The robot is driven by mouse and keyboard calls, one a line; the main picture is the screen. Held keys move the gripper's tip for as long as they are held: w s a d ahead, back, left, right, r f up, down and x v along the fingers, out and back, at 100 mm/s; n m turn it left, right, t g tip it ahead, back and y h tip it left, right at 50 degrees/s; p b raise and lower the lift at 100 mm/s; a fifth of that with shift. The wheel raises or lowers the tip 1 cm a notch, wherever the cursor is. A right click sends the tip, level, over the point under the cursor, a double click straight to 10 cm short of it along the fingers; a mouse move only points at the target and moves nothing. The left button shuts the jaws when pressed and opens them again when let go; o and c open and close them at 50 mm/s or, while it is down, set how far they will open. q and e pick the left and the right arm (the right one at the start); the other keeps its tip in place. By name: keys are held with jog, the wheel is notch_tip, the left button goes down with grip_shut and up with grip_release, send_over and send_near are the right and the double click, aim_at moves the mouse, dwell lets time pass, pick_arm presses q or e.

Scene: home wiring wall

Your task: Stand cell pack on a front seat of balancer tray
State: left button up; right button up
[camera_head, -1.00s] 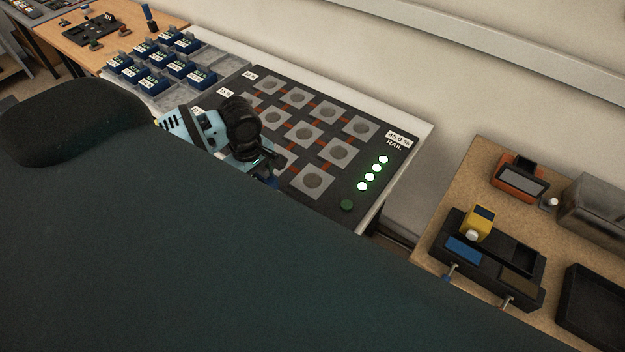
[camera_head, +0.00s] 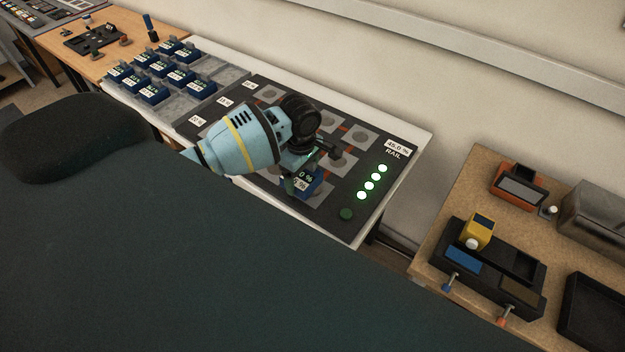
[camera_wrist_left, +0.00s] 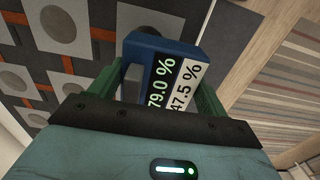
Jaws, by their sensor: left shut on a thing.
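The blue cell pack (camera_head: 309,184) is in my left gripper (camera_head: 303,171), over the front right part of the balancer tray (camera_head: 327,217). The left wrist view shows the pack (camera_wrist_left: 150,47) between the green fingers of the gripper (camera_wrist_left: 157,88), with labels reading 79.0 % and 47.5 %. The tray is a dark panel with grey square seats, each with a round disc, joined by orange strips. The pack and gripper hide the front right seat in the head view. I cannot tell if the pack touches it. My right gripper is not in view.
Several blue cell packs (camera_head: 153,90) stand in a grey rack (camera_head: 229,76) left of the tray. A wooden table (camera_head: 459,190) with a black fixture stands to the right, past a gap.

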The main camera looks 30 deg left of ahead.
aim_at(313, 180)
pick_arm(q)
jog(key=shift+w+d, duration=0.6)
jog(key=shift+w, duration=0.25)
jog(key=shift+w+d, duration=0.25)
jog(key=shift+w, duration=0.1)
jog(key=shift+f, duration=1.85)
jog(key=o, duration=1.1)
jog(key=shift+f, duration=0.15)
notch_tip(313, 180, up, 12)
jog(key=shift+r, duration=0.15)
